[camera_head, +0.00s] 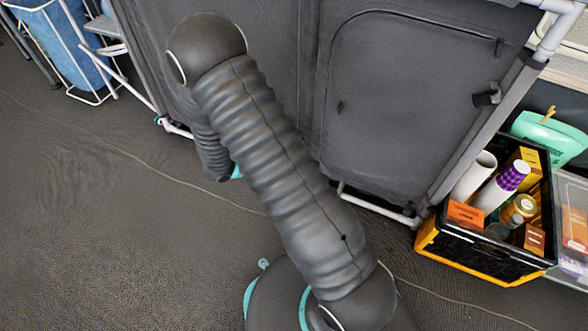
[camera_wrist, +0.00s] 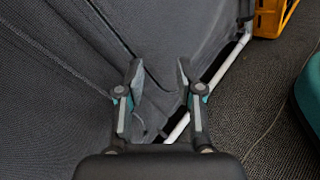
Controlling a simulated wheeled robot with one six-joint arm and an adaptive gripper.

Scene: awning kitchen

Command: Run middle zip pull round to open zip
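The grey fabric unit (camera_head: 400,95) stands upright in the head view, with a white tube frame. Its right panel has a zip (camera_head: 410,15) curving up the left side and along the top. A small dark tab (camera_head: 340,106) shows on this panel, and a dark end (camera_head: 498,46) shows at the zip's right; I cannot tell which is the middle zip pull. In the wrist view, my gripper (camera_wrist: 160,68) is open and empty in front of grey fabric (camera_wrist: 75,75) with dark seam lines. No pull is clear between the fingers. My arm hides the gripper in the head view.
A black and yellow crate (camera_head: 430,245) with bottles and boxes stands right of the unit; a yellow crate edge (camera_wrist: 275,18) shows in the wrist view. A white tube (camera_wrist: 225,65) runs along the fabric's lower edge. A thin cord (camera_head: 140,160) crosses the floor.

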